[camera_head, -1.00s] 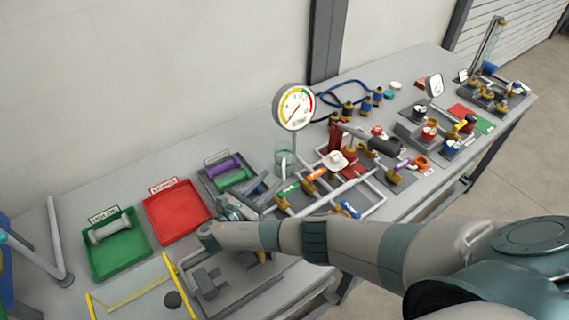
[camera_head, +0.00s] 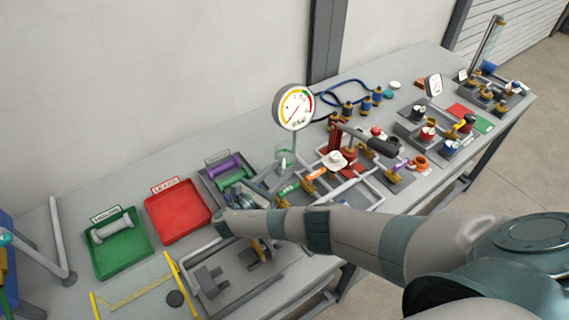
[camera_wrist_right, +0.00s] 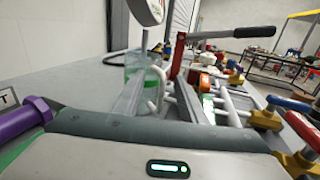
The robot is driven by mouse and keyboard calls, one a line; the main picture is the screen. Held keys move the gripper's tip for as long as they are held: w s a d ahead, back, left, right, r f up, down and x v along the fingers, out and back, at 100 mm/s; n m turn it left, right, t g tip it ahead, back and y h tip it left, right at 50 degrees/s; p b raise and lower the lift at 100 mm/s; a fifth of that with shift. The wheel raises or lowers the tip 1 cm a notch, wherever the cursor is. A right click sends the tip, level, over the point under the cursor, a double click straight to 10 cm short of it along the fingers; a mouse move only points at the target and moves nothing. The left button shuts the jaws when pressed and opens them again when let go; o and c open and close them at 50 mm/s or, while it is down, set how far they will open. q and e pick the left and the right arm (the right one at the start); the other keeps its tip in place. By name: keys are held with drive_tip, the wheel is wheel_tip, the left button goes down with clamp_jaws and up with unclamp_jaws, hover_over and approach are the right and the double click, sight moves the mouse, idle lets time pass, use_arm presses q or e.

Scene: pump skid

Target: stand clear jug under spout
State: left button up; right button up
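The clear jug (camera_head: 284,160) stands upright on the bench, behind the pipework and beside the gauge post. It looks greenish and see-through. My right gripper (camera_head: 265,181) is just in front of it and to its left, with its fingers apart and pointing at it. In the right wrist view the jug (camera_wrist_right: 145,84) shows beyond and between the two open fingers (camera_wrist_right: 158,98), with a gap still visible. A red hand pump (camera_head: 337,138) with a black-handled lever stands to the right of the jug. I cannot clearly make out its spout. My left gripper is out of view.
A round gauge (camera_head: 294,107) rises close behind the jug. A grey tray with purple and green spools (camera_head: 229,166) lies left of my gripper. Red (camera_head: 178,214) and green (camera_head: 107,258) trays lie farther left. Pipes with coloured valves (camera_head: 318,176) crowd the right side.

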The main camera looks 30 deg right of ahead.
clamp_jaws()
drive_tip(key=shift+r, duration=0.1)
idle(0.3)
drive_tip(key=s+a+r, duration=0.3)
drive_tip(key=a+r, duration=0.1)
drive_tip(key=a, duration=0.2)
drive_tip(key=s+a+r, duration=0.3)
drive_tip(key=a+r, duration=0.1)
drive_tip(key=a, duration=0.2)
drive_tip(key=shift+a, duration=0.4)
drive_tip(key=shift+f, duration=0.1)
